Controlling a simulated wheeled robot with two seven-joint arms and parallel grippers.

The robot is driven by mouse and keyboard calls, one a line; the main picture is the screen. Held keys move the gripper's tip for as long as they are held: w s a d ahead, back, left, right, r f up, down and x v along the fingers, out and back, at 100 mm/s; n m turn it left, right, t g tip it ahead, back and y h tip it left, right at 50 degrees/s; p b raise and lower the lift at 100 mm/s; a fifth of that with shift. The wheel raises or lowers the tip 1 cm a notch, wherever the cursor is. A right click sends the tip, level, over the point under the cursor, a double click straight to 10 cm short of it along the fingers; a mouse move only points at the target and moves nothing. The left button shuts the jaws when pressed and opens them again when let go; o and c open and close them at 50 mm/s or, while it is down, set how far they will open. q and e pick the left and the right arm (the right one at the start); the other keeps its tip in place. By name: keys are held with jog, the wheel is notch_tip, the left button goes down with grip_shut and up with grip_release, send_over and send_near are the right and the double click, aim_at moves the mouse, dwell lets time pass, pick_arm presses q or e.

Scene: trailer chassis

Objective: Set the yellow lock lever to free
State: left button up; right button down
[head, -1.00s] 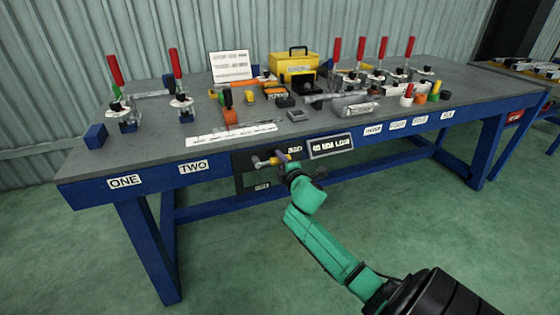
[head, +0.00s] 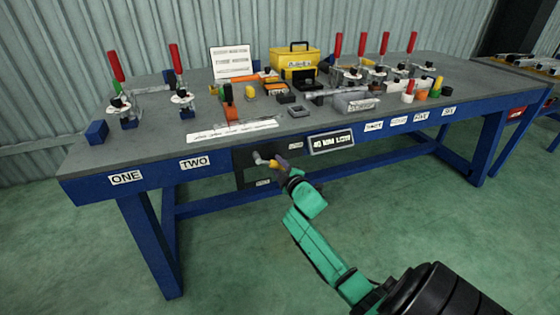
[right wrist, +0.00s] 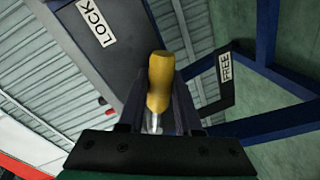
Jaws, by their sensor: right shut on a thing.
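The yellow lock lever (head: 273,163) is on a dark panel (head: 245,176) at the bench's front edge. It sticks out to the right of its grey pivot (head: 257,157), tilted slightly down. My right gripper (head: 281,166) is shut on the lever's handle. In the right wrist view the yellow handle (right wrist: 160,75) stands between the two fingers of the gripper (right wrist: 158,100). That view shows a LOCK label (right wrist: 97,22) at upper left and a FREE label (right wrist: 226,67) at right. My left gripper is not in view.
The blue-framed bench (head: 150,165) carries toggle clamps with red handles (head: 116,66), a yellow toolbox (head: 296,60) and several small parts. The green floor in front is clear.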

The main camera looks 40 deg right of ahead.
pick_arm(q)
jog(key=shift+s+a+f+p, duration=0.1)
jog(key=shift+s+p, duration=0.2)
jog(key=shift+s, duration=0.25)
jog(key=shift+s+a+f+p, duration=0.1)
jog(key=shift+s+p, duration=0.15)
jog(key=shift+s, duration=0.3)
pick_arm(e)
jog(key=w+a+f+m+t+y, duration=0.1)
jog(key=a+f+m, duration=0.3)
jog(key=m, duration=0.5)
jog(key=shift+w+a+m+t, duration=0.3)
jog(key=shift+w+a+t, duration=0.1)
jog(key=shift+a, duration=0.15)
jog(key=c, duration=0.6)
grip_release()
jog(key=shift+r, duration=0.1)
